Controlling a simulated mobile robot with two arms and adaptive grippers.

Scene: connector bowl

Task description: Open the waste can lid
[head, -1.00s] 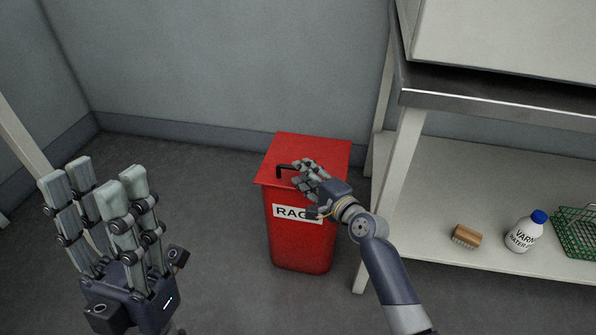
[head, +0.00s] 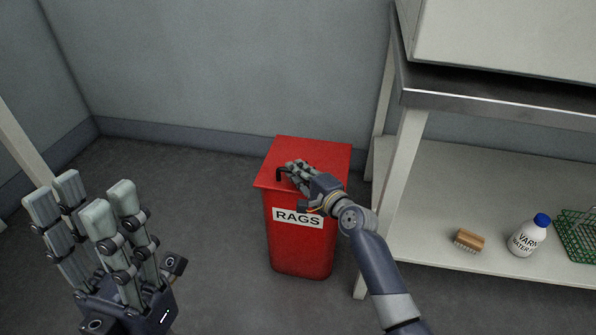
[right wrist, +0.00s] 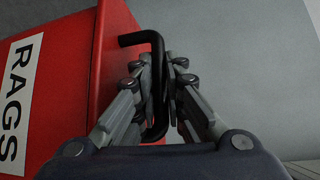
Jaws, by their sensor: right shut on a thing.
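The red waste can (head: 300,245) with a "RAGS" label stands on the floor against the back wall. Its flat red lid (head: 315,150) lies shut on top. A black bar handle (head: 279,174) sits on the lid near its front edge, partly hidden by my fingers. In the right wrist view the handle (right wrist: 156,70) passes between my fingers. My right gripper (head: 292,171) is shut on the handle. My left gripper (head: 95,215) is open and empty, raised at the lower left, apart from the can.
A metal workbench (head: 500,105) with a lower shelf stands right of the can. On the shelf are a brush (head: 468,240), a white bottle (head: 528,236) with a blue cap and a green wire basket (head: 580,236). The floor left of the can is clear.

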